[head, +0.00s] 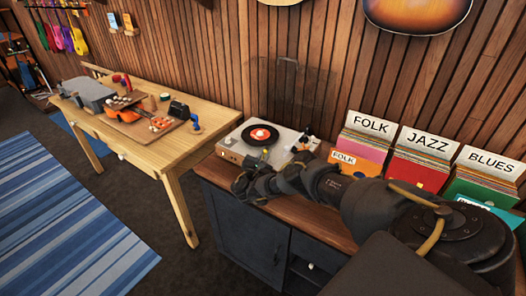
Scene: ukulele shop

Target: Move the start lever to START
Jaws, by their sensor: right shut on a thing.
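The turntable (240,148) is a pale box with a black record (260,134) with an orange label on top. It stands on the dark cabinet with a wooden top. My right arm comes in from the lower right and reaches across the cabinet top to the turntable's front. My right gripper (240,184) is at the turntable's front edge, small and dark in the picture. It is shut on what I take to be the start lever. The lever and its markings are hidden or too small to make out. My left gripper is not in view.
Record bins marked FOLK (363,143), JAZZ (420,157) and BLUES (482,178) stand along the wall to the right. A wooden workbench (158,149) with tools and ukulele parts stands at the left. A striped blue rug (55,215) lies on the floor.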

